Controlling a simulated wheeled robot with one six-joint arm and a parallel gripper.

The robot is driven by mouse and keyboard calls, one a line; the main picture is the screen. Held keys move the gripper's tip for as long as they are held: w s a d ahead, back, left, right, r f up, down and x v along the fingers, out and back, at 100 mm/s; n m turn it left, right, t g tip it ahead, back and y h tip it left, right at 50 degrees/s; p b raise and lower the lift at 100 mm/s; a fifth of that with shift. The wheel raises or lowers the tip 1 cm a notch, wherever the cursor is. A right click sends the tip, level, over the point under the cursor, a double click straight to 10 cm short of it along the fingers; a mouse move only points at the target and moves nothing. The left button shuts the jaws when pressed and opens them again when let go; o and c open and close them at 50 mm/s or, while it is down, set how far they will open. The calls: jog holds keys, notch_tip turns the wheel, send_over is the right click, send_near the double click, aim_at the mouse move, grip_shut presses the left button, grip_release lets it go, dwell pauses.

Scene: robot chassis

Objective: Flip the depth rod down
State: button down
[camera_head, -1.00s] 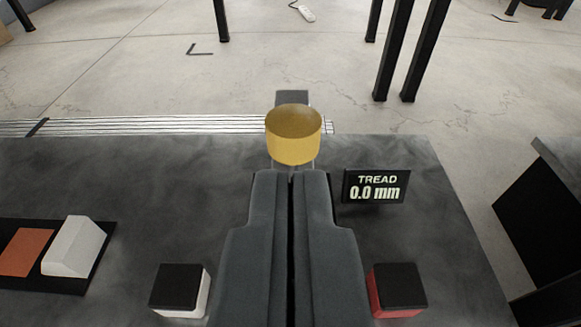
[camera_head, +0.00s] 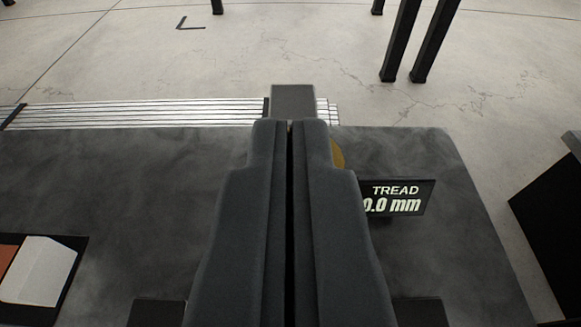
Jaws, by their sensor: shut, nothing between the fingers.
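My gripper (camera_head: 290,124) is shut and empty, pointing forward over the dark table. A yellow round piece (camera_head: 338,154) is mostly hidden behind the gripper; only a sliver shows at the right finger's edge. A dark grey block (camera_head: 292,100) shows just beyond the fingertips. I cannot tell whether the fingers touch it. The depth rod cannot be told apart with certainty. The small black display (camera_head: 398,197) reads TREAD and 0.0 mm, its left edge covered by the gripper.
A ribbed pale strip (camera_head: 140,115) runs along the table's far edge. A white block (camera_head: 38,272) beside an orange patch (camera_head: 8,256) lies at the left. Dark block tops (camera_head: 157,313) flank the gripper at the bottom. The dark tabletop (camera_head: 140,200) is otherwise clear.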

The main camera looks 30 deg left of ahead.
jog(key=shift+f, duration=2)
jog(key=shift+s, duration=0.1)
